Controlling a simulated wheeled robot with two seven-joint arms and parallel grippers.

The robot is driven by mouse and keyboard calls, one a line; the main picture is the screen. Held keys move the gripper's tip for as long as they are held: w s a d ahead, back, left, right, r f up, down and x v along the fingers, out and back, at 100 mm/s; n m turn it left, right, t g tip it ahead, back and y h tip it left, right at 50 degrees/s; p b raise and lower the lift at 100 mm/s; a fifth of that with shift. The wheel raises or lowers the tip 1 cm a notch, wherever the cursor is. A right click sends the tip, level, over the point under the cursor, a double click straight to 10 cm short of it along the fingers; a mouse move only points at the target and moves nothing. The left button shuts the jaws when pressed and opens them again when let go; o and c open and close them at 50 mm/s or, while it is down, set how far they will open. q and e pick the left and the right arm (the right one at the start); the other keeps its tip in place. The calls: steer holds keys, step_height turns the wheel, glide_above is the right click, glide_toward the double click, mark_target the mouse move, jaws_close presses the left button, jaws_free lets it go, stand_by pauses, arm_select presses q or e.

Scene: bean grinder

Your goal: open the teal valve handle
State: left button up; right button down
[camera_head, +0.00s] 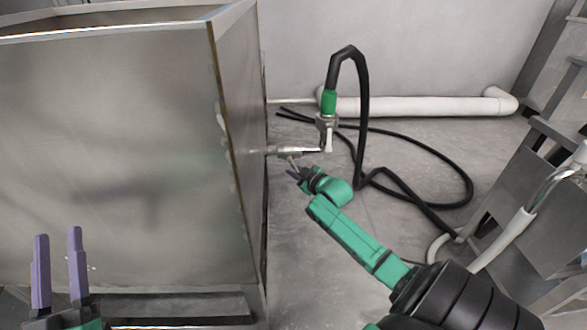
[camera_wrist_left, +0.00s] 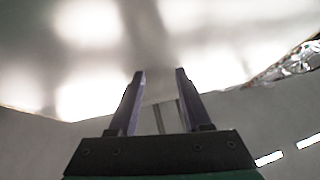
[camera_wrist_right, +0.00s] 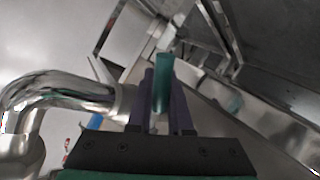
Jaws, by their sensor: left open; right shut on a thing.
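The teal valve handle (camera_wrist_right: 163,66) shows in the right wrist view as a flat teal bar standing between the fingers of my right gripper (camera_wrist_right: 161,74). My right gripper is shut on it. In the head view this gripper (camera_head: 294,173) is at the metal tap pipe (camera_head: 292,151) on the right side of the steel box; the handle is too small or hidden to make out there. My left gripper (camera_head: 58,234) is open and empty at the lower left, in front of the box. It also shows open in the left wrist view (camera_wrist_left: 160,74).
The large steel box (camera_head: 110,150) fills the left side. A black hose (camera_head: 364,110) with a green connector (camera_head: 329,102) rises from the tap and loops on the floor. A white pipe (camera_head: 420,106) runs along the back wall. Metal frames stand at the right.

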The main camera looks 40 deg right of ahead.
arm_select(q)
steer(key=f+g, duration=0.1)
steer(key=f, duration=0.2)
steer(key=d+f+g, duration=0.1)
steer(key=f, duration=0.3)
steer(key=f+g+y, duration=0.1)
steer(key=f, duration=0.3)
steer(key=shift+s+d+f+n+g+p, duration=0.1)
steer(key=shift+s+d+n+g+p, duration=0.05)
steer(key=shift+s+n+g+p, duration=0.2)
arm_select(e)
steer(key=shift+s, duration=0.1)
steer(key=c, duration=0.8)
jaws_free()
steer(key=shift+c, duration=0.2)
